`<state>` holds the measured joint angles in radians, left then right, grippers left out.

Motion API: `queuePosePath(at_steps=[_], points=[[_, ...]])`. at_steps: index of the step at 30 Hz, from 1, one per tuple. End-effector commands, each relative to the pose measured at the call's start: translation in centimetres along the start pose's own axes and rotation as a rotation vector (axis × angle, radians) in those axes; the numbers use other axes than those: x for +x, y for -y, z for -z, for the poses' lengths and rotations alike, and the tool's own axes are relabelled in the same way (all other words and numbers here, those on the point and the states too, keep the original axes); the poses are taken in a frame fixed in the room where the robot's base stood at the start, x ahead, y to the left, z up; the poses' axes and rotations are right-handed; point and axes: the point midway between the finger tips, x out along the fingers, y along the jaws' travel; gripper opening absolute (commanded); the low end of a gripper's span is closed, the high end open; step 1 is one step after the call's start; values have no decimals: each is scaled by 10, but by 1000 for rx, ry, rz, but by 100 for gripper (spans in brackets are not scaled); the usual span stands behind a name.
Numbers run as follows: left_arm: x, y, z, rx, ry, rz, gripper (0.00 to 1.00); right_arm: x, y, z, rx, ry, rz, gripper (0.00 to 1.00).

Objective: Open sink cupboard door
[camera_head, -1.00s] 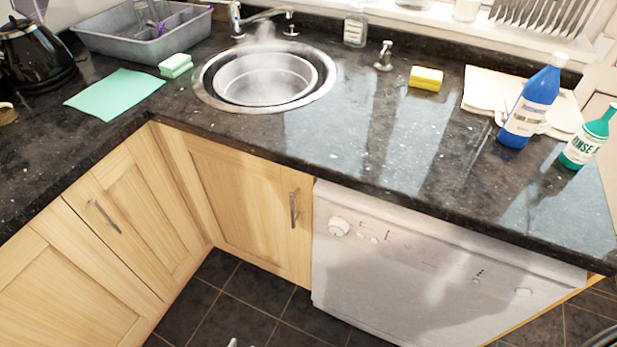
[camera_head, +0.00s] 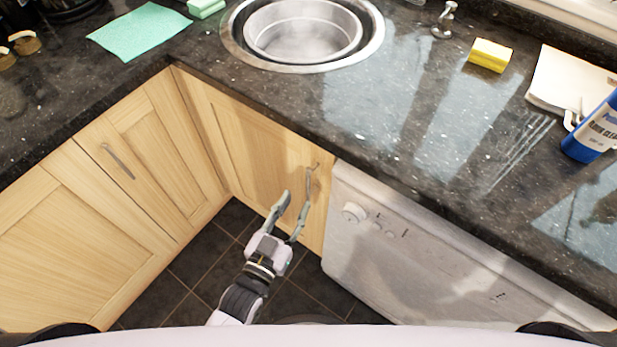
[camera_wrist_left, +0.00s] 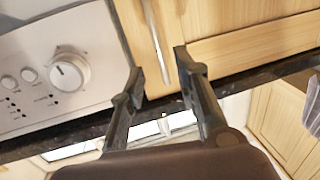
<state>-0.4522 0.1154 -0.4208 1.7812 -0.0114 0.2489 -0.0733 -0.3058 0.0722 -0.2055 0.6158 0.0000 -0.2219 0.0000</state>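The sink cupboard door (camera_head: 255,140) is light wood and stands shut below the sink (camera_head: 302,35). Its upright metal handle (camera_head: 309,182) is near the door's right edge, beside the white dishwasher. My left gripper (camera_head: 294,203) is open and empty in front of the door, its fingertips just below and left of the handle in the head view. In the left wrist view the handle (camera_wrist_left: 157,42) lies ahead of the gap between the open fingers (camera_wrist_left: 158,62). I cannot tell whether a finger touches it. My right gripper is not in view.
The white dishwasher (camera_head: 430,240) is right of the door. Another wooden cupboard (camera_head: 145,165) with a handle adjoins at the left corner. The dark granite worktop (camera_head: 420,120) overhangs the doors and holds a yellow sponge (camera_head: 490,55) and a blue bottle (camera_head: 597,130). Dark floor tiles lie below.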

Motion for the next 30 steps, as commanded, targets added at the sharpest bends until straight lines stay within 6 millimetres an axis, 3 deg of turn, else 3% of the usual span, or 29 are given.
queuePosePath(at_steps=[6,12,24,30], points=[[46,0,1,0,-2,0,30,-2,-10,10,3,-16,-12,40],[71,0,0,0,1,1,30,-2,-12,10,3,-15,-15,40],[79,0,-1,0,1,1,30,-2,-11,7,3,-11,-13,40],[79,0,-1,0,1,1,17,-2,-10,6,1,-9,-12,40]])
